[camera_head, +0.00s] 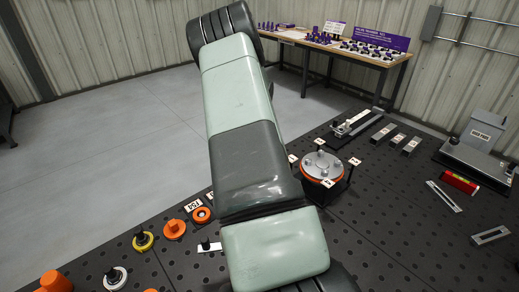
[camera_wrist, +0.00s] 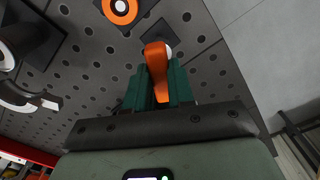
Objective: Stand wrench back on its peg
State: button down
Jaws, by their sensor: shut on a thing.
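In the wrist view, my gripper (camera_wrist: 158,88) has its green fingers shut on an orange piece (camera_wrist: 157,62), which looks like the wrench. Its rounded end stands out beyond the fingertips, over the dark perforated table. A small white round spot (camera_wrist: 169,52) shows right beside that end; I cannot tell whether it is a peg tip or whether they touch. A dark square plate (camera_wrist: 162,33) lies just beyond it. In the head view my arm hides the gripper and the held piece.
An orange ring with a white centre (camera_wrist: 120,8) lies near the gripper, with a black cylindrical part (camera_wrist: 28,40) at left. The head view shows orange (camera_head: 174,229) and yellow (camera_head: 143,241) ringed parts, a round orange-rimmed fixture (camera_head: 322,165), and a red level (camera_head: 459,181).

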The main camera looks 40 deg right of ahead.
jog(key=shift+f, duration=1.45)
dwell(0.3)
jog(key=c, duration=0.7)
grip_release()
jog(key=shift+o, duration=0.2)
jog(key=shift+r, duration=0.1)
jog(key=shift+r, duration=3.4)
